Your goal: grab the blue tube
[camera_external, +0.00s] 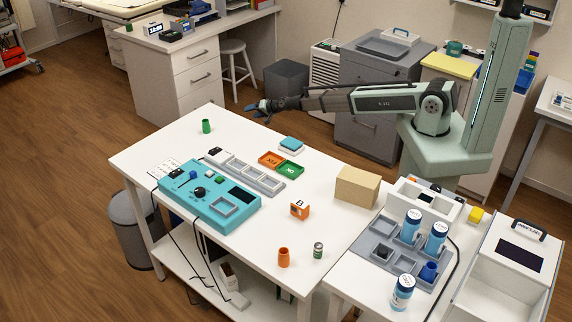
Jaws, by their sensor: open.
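A small dark blue tube (429,271) stands in the front right part of the grey rack (372,242) on the right-hand table. It looks like the same kind of piece as the orange tube (284,257) and the green tube (206,126) on the white table. My gripper (259,107) is open and appears empty. It is raised over the far edge of the white table, far to the left of the blue tube. The gap between its fingers is small and hard to make out.
Blue-and-white jars (437,237) crowd the rack around the blue tube, with another jar (402,292) in front. A cardboard box (357,187) stands between my gripper and the rack. A teal console (210,196) sits at left. The white table's front middle is mostly clear.

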